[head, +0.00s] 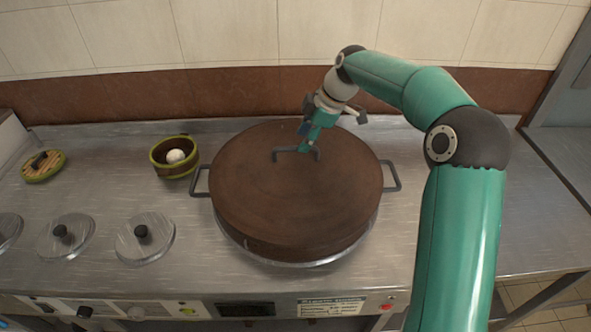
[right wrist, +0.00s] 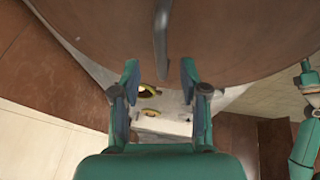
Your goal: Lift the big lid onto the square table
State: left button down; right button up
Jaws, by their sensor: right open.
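The big lid (head: 290,195) is a wide brown disc lying flat on a large round pot (head: 300,264) with side handles. A grey bar handle (head: 283,151) stands on the lid's top, and it also shows in the right wrist view (right wrist: 162,40). My right gripper (head: 306,147) is at this handle, pointing down. In the right wrist view my right gripper (right wrist: 160,68) is open, and the bar appears between its fingertips. I cannot tell whether they touch it. I cannot clearly identify the square table.
A green-rimmed wooden bowl (head: 161,168) holding a white ball (head: 176,156) stands left of the pot. Small metal lids with black knobs (head: 144,240) are at the left front. The steel counter (head: 500,235) is bare right of the pot.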

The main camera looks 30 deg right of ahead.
aim_at(296, 162)
jog(key=x, duration=0.5)
jog(key=shift+s+d+f, duration=0.15)
jog(key=shift+s+d, duration=0.05)
grip_shut()
